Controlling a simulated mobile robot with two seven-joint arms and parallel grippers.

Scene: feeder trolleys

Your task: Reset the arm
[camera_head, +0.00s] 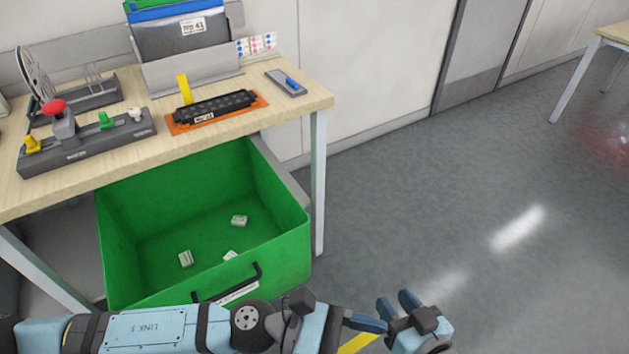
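My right gripper (396,304) is low in the head view, right of the green bin. Its two blue fingers point up and stand apart, with nothing seen between them. My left arm crosses the bottom edge from the left, in front of the bin's lower front. A blue finger-like part (365,323) shows at this arm's right end, close to the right gripper. Whether the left gripper is open or shut cannot be made out. Neither gripper is seen touching the table or bin.
A wooden-topped table (310,95) holds a control box (90,142), a black strip on an orange mat (176,127) and a small grey tray (272,78). The green bin (280,240) beneath holds several white pieces. Grey floor (430,190) is clear on the right.

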